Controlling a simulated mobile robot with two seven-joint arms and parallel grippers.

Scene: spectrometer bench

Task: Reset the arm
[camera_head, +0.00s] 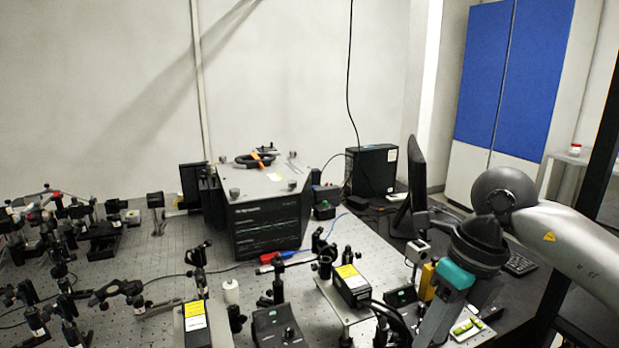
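My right arm (572,248) comes in from the right edge as a silver-grey link. It bends at a dark round joint (505,190). A black and teal section (462,268) sits below that joint, over the right part of the bench, and a grey part runs down toward the bottom edge. I see no fingertips of my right gripper. My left arm and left gripper are not in view.
An optical table (150,262) carries several black mounts at left. A black instrument box (268,212) stands in the middle. A monitor (412,185) and a computer tower (374,170) stand behind my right arm. A yellow-labelled device (351,283) is close to its left.

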